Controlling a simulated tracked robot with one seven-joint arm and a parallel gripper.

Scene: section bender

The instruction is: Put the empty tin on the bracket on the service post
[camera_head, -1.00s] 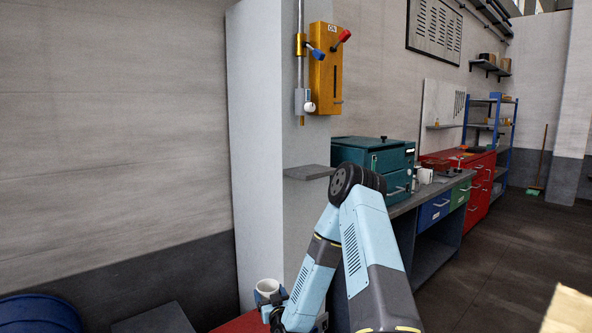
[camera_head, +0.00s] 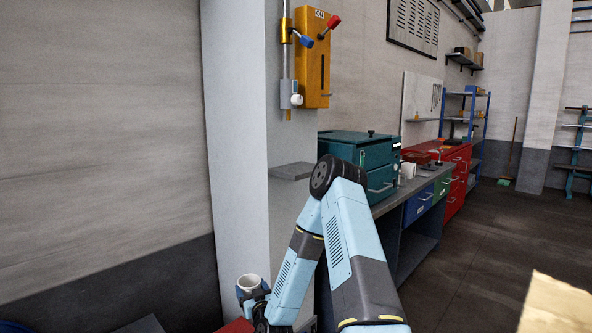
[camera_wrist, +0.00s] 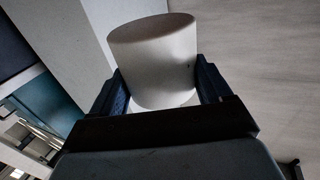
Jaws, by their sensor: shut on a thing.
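My gripper (camera_head: 256,295) is shut on a pale, round, open-topped vessel, the tin (camera_head: 246,282), low in front of the service post (camera_head: 236,130) in the head view. The post is a tall pale column. The bracket, a flat grey ledge (camera_head: 291,171), juts from the post well above the tin and to its right. Its top looks bare. The tin is apart from the bracket.
A yellow box (camera_head: 312,60) with red and blue levers and a vertical pipe (camera_head: 285,60) are above the bracket. A teal chest (camera_head: 358,150) stands on the workbench (camera_head: 400,200) just right of it.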

